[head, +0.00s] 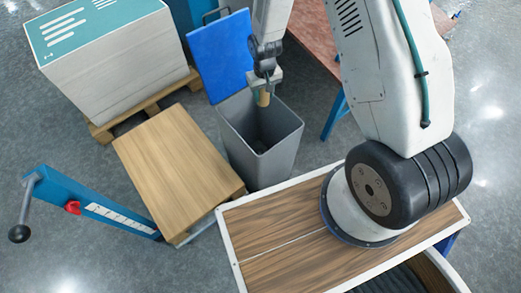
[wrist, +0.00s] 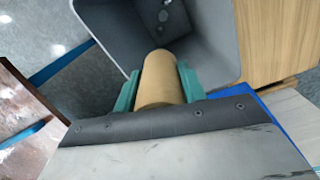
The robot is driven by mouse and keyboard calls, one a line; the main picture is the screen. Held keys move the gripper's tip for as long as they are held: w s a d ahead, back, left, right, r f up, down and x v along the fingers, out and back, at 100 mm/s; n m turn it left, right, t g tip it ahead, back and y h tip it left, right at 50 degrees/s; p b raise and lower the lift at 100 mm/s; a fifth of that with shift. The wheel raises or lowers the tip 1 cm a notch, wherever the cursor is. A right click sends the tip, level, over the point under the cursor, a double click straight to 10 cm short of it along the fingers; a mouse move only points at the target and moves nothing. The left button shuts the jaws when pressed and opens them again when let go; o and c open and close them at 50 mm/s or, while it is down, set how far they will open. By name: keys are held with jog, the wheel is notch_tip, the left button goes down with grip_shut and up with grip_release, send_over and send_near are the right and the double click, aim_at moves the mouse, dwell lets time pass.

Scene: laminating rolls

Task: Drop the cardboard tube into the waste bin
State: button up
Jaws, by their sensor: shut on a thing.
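The cardboard tube (wrist: 160,78) is a tan cylinder. In the wrist view it sits between the green fingers of my gripper (wrist: 157,82), which is shut on it. In the head view my gripper (head: 265,84) points down and the tube (head: 264,98) shows as a short tan piece below it. The grey waste bin (head: 238,150) stands open on the floor, and the tube is over its mouth near the back rim. In the wrist view the open bin (wrist: 215,55) lies below the tube's far end. The tube's lower end appears above the bin floor.
A blue panel (head: 221,55) stands upright behind the bin. A wood-topped block (head: 180,155) is left of the bin, beside a blue post with a lever (head: 90,203). A big stack (head: 118,75) sits on a pallet at the back left. A reddish table (head: 312,35) is behind right.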

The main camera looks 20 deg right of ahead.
jog(key=shift+a+f, duration=0.1)
jog(key=shift+f, duration=2.95)
jog(key=o, duration=1)
jog(key=shift+o, duration=0.2)
jog(key=shift+r, duration=0.1)
notch_tip(320, 180, up, 8)
send_over(263, 104)
jog(key=w, duration=0.2)
jog(key=shift+s+d+f, duration=0.2)
jog(key=shift+s+d, duration=0.05)
jog(key=shift+d, duration=0.15)
